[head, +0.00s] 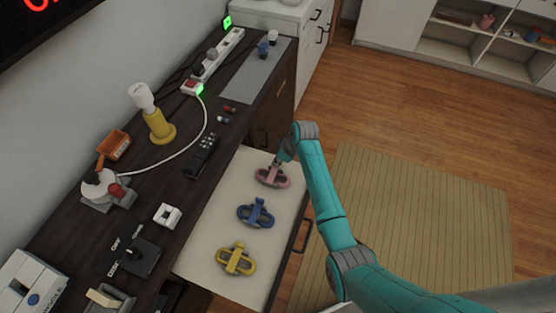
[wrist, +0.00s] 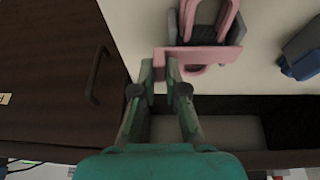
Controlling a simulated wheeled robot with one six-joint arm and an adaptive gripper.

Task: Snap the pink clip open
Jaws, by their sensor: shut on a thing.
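The pink clip (head: 272,177) lies on the white open drawer surface (head: 213,235), at its far end in the head view. In the wrist view the pink clip (wrist: 208,25) shows a pink loop over a grey body and a flat pink tab. My gripper (head: 278,162) is at the clip's far side. In the wrist view my gripper (wrist: 163,75) is shut on a pink part at the clip's edge. Whether the clip is open or closed cannot be told. The blue clip (head: 256,213) and yellow clip (head: 236,260) lie nearer on the same surface.
A dark counter (head: 187,217) runs along the left with a remote (head: 202,155), a yellow-based lamp (head: 158,122), an orange box (head: 114,145) and a power strip (head: 217,55). The drawer handle (head: 302,236) is on the right.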

